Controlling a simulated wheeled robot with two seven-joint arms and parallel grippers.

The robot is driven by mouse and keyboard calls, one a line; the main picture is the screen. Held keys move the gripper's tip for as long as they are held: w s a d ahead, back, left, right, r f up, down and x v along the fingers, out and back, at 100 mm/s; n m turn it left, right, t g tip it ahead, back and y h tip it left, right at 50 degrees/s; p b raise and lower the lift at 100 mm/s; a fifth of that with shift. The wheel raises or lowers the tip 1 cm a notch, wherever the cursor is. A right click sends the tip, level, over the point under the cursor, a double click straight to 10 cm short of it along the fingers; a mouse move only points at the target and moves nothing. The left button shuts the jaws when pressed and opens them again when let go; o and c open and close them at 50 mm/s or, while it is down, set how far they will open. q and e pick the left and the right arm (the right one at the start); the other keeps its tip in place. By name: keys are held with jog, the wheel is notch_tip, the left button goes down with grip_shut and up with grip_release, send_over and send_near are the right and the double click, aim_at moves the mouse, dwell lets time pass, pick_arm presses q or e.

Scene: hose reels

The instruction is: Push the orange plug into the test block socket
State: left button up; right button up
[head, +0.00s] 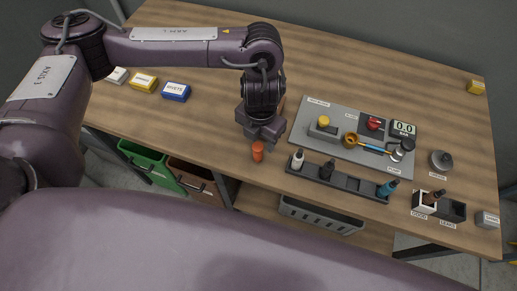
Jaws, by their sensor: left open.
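The orange plug (257,151) stands on the wooden table near its front edge, left of the dark rack. My left gripper (265,143) is open just above and behind it, pointing down. The fingertips are small here and I cannot tell whether they touch the plug. A grey block (323,133) with a yellow knob on top sits on the left part of the grey panel (345,108) and appears to be the test block. Its socket cannot be made out. My right gripper is out of view.
A dark rack (345,180) holds white, black and teal pieces along the front. A gauge (403,128), red knob (374,123) and blue-handled tool (370,146) are on the panel. Small bins (453,211) stand at right, labelled boxes (176,91) at left. The table's back left is clear.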

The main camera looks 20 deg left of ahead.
aim_at(258, 147)
pick_arm(q)
jog(key=shift+s+a+f, duration=0.1)
jog(key=shift+f, duration=1.35)
jog(key=shift+s+a+f, duration=0.1)
jog(key=shift+f, duration=1.3)
grip_shut()
